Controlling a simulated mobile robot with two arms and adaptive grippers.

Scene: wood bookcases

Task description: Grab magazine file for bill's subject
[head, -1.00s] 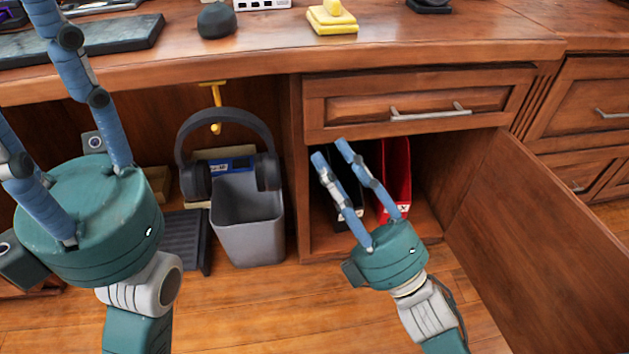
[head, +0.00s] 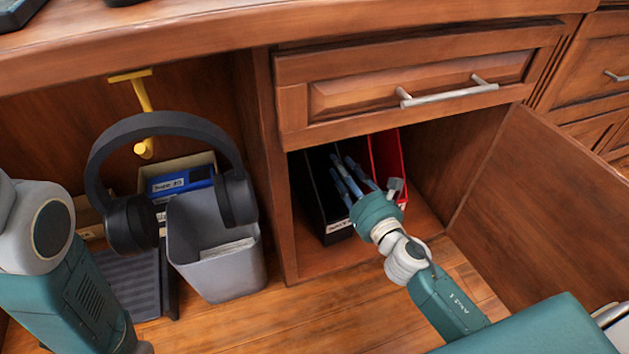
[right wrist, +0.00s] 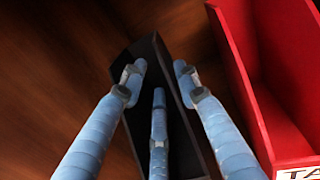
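A black magazine file (head: 316,200) stands upright in the open cabinet, with a white label low on its front that I cannot read. A red magazine file (head: 387,152) stands to its right; in the right wrist view the red file (right wrist: 233,40) has a label starting with "TA". My right gripper (head: 346,172) reaches into the cabinet at the black file and partly hides both files. In the right wrist view the right gripper (right wrist: 160,74) has its fingers spread apart, with the black file (right wrist: 180,135) between and behind them. I cannot tell whether they touch it. My left gripper is out of view.
The cabinet door (head: 550,200) stands open on the right. A drawer (head: 420,84) is shut above the opening. On the left are black headphones (head: 160,125), a grey bin (head: 215,270) and a yellow hook (head: 142,105). Wood floor (head: 320,305) lies in front.

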